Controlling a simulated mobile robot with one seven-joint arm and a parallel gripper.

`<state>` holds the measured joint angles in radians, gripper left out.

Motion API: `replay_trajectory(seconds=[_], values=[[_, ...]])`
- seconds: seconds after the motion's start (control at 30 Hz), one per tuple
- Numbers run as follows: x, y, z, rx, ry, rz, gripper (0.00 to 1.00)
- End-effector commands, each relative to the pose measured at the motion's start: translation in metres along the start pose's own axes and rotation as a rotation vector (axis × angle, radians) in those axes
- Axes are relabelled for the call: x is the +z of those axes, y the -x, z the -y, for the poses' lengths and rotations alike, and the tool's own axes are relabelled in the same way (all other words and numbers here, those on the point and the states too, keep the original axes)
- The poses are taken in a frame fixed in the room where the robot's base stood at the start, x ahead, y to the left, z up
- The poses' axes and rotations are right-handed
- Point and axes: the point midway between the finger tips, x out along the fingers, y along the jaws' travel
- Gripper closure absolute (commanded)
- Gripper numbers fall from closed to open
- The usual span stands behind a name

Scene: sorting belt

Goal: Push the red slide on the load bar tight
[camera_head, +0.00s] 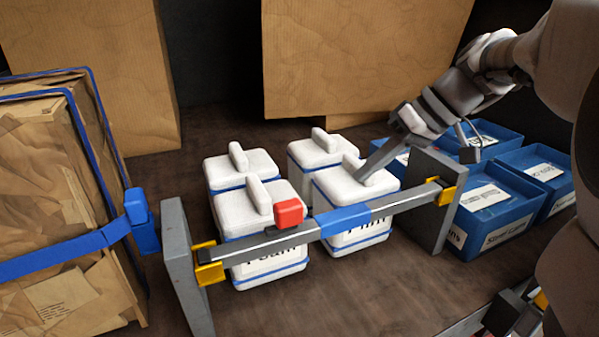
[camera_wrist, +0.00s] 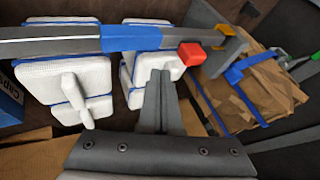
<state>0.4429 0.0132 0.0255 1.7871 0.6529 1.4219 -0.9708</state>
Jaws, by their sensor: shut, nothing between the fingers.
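The load bar (camera_head: 404,201) runs across the front of several white lidded boxes, between two grey posts. Its red slide (camera_head: 289,213) stands on the bar left of a blue sleeve (camera_head: 345,219), with a gap between them. In the wrist view the red slide (camera_wrist: 191,53) shows right of the blue sleeve (camera_wrist: 131,38). My gripper (camera_head: 364,177) is shut and empty, on the far side of the bar above the front right box (camera_head: 335,190). In the wrist view my fingertips (camera_wrist: 160,74) point toward the bar, apart from the slide. Contact with the box is unclear.
The grey posts (camera_head: 184,265) and (camera_head: 433,215) carry yellow brackets at the bar's ends. Blue labelled bins (camera_head: 502,227) stand at right. Brown wrapped parcels with a blue strap (camera_head: 65,262) stand at left.

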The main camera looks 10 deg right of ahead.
Motion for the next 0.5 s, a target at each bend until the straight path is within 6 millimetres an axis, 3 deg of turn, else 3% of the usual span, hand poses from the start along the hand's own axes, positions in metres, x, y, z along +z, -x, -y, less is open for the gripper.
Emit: replay_trajectory(seconds=[0.3, 0.37, 0.5], values=[[0.001, -0.069, 0.001, -0.004, -0.001, 0.004, 1.00], [0.001, -0.081, 0.001, -0.004, -0.001, 0.004, 1.00], [0.000, -0.090, 0.020, 0.000, 0.002, 0.001, 1.00]])
